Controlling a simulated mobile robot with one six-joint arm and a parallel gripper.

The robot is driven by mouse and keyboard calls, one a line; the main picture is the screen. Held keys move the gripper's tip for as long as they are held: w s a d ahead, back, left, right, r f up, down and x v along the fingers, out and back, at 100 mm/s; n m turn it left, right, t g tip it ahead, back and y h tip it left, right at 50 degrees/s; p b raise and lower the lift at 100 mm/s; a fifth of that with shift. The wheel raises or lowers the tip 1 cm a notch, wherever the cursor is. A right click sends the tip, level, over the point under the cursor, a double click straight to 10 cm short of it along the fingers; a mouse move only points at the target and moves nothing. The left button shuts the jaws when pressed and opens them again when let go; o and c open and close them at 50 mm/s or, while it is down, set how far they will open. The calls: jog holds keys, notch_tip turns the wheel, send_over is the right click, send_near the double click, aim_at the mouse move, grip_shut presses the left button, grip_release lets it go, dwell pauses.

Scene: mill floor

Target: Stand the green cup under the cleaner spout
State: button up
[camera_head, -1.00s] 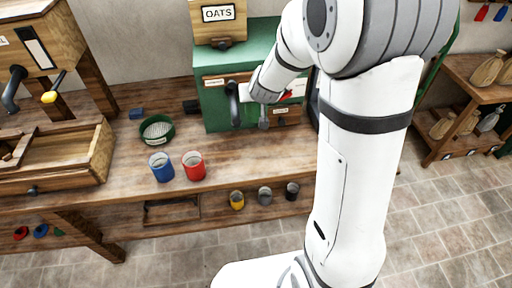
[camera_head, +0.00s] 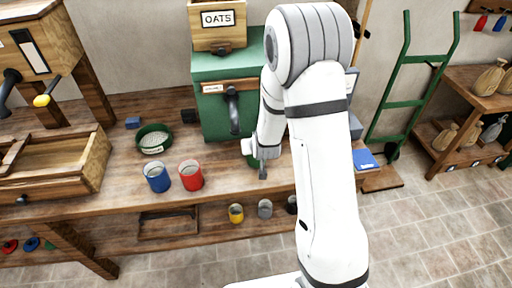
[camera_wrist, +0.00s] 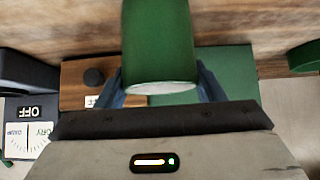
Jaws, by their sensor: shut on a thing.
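The green cup (camera_wrist: 158,45) is between the blue fingertips of my gripper (camera_wrist: 161,88) in the wrist view, and the gripper is shut on it. In the head view my gripper (camera_head: 263,168) is in front of the green machine (camera_head: 213,112), low near the bench top. Only a small green part of the cup (camera_head: 250,158) shows there; the arm hides the rest. A dark curved spout (camera_head: 233,110) hangs on the machine's front, left of and above my gripper. Whether the cup touches the bench cannot be told.
A blue cup (camera_head: 157,178) and a red cup (camera_head: 191,177) stand left of my gripper on the bench (camera_head: 225,172). A green sieve (camera_head: 154,139) is behind them. A wooden drawer front with a knob (camera_wrist: 93,77) and an OFF panel (camera_wrist: 28,125) show in the wrist view.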

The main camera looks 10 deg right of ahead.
jog(key=shift+f, duration=0.6)
jog(key=shift+f, duration=0.2)
jog(key=o, duration=1.6)
jog(key=shift+r, duration=0.1)
jog(key=shift+c, duration=0.2)
jog(key=shift+r, duration=0.15)
